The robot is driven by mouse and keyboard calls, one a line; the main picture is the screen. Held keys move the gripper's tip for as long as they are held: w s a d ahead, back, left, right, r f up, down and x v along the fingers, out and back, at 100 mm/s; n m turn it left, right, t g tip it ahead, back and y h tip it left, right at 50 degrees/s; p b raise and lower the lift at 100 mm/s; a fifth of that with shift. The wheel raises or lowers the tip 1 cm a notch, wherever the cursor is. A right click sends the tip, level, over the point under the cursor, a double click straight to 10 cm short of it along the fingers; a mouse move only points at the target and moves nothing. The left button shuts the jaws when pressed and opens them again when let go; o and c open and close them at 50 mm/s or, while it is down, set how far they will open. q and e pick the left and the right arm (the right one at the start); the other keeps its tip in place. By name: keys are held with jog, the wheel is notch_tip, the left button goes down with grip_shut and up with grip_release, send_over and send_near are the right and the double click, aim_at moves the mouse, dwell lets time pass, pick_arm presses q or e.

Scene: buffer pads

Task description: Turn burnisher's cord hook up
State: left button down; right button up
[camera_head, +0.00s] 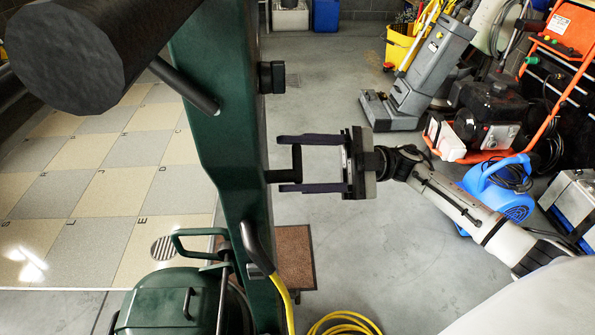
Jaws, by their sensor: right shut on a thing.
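The burnisher's green column (225,130) rises through the left middle of the view, above its green rounded body (160,300). A black cord hook (297,165) sticks out from the column's right side; its bent part runs toward the top of the picture. My right gripper (279,163) reaches in from the right, with one dark finger above the hook and one below it. It is shut on the hook, though the exact contact is hard to see. Another black hook or knob (272,77) sits higher on the column. My left gripper is out of view.
A yellow cord (345,322) coils on the floor by a brown mat (296,255). A blue blower (497,190), a grey floor machine (425,75) and an orange cart (565,35) stand at the right. Grey floor beyond my gripper is clear.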

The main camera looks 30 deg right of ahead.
jog(key=n+b, duration=0.1)
jog(key=n, duration=0.1)
jog(key=n+g+h, duration=0.1)
jog(key=n, duration=0.1)
jog(key=shift+s+r+n+g+b, duration=0.1)
jog(key=shift+s+n+g+b, duration=0.1)
jog(key=shift+n+g+b, duration=0.15)
jog(key=shift+s+a+n+g+b, duration=0.15)
jog(key=shift+n+b, duration=0.1)
jog(key=shift+n, duration=0.2)
jog(key=shift+w+n+g+b, duration=0.1)
jog(key=shift+n+b, duration=0.1)
jog(key=shift+n, duration=0.2)
jog(key=shift+s+r+n+h+b, duration=0.15)
jog(key=shift+n+h+b, duration=0.35)
jog(key=shift+n, duration=0.6)
jog(key=shift+s+a+n+h, duration=0.15)
jog(key=shift+n+h, duration=0.15)
jog(key=shift+n, duration=0.3)
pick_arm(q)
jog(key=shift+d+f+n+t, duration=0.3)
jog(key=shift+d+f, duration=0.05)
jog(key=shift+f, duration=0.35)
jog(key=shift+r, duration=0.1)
pick_arm(e)
jog(key=shift+n, duration=0.3)
jog(key=o, duration=1)
jog(key=shift+o, duration=0.3)
